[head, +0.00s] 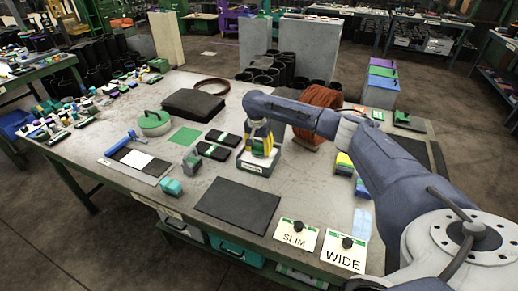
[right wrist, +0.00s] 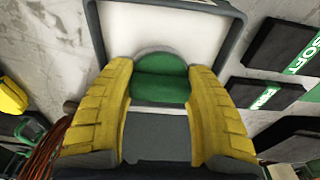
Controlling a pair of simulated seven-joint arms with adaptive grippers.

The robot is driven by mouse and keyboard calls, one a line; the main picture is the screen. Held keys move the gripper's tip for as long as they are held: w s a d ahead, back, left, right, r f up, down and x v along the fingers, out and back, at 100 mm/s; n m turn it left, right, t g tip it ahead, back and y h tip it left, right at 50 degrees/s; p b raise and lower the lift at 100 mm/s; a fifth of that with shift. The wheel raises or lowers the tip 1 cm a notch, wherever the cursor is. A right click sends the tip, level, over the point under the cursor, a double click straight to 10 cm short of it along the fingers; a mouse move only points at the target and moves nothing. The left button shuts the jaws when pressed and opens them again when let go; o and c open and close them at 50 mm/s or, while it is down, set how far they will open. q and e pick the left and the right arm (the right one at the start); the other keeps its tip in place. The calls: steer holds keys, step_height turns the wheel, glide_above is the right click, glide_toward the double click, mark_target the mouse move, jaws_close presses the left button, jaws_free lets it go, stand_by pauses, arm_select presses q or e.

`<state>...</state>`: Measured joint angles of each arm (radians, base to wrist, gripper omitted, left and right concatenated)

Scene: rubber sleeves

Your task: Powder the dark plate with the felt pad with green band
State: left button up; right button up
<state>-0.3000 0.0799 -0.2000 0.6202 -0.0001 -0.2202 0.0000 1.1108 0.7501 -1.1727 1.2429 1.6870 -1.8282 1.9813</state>
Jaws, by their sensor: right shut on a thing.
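My right gripper (head: 262,147) has its yellow fingers pointing down at a white tray with a grey rim (head: 250,168). In the right wrist view the fingers (right wrist: 160,90) are shut on a green-banded piece (right wrist: 162,80), taken as the felt pad with green band. It sits over the tray's white inside (right wrist: 205,38); whether it touches the bottom cannot be told. The pad's underside is hidden. The dark plate (head: 238,206) lies flat and bare near the table's front edge, in front of the tray. My left gripper is not in view.
Dark blocks (head: 213,150) with green labels lie left of the tray. Cards reading SLIM (head: 292,236) and WIDE (head: 343,252) stand right of the plate. A teal block (head: 171,188) and a green-topped round thing (head: 154,121) are at left. An orange coil (head: 318,110) stands behind my arm.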

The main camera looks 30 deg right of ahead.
mark_target(259, 144)
steer(key=shift+f, duration=0.55)
stand_by(1.0)
steer(key=shift+r, duration=3.55)
